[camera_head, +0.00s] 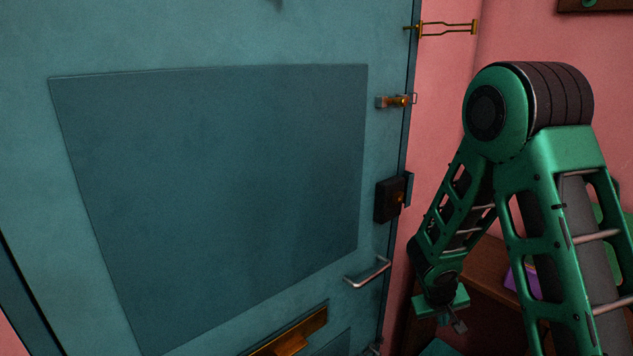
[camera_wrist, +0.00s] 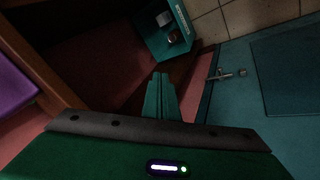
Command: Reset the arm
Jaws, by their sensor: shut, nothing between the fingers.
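My green arm is folded on the right side of the head view, with its end low down. My gripper (camera_head: 455,323) hangs at the lower right of the teal door, near the silver door handle (camera_head: 369,272) and apart from it. In the wrist view my gripper (camera_wrist: 161,80) shows as teal fingers close together, with nothing between them. The door (camera_wrist: 292,70) is at the right of the wrist view, and it fills much of the head view (camera_head: 220,170).
A wooden piece of furniture (camera_head: 480,265) with a purple thing stands behind my arm. In the wrist view, the purple thing (camera_wrist: 12,85) is at the left. A teal open box (camera_wrist: 150,38) holding small things is at the top. The door has a dark lock (camera_head: 388,201) and a latch (camera_head: 393,101).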

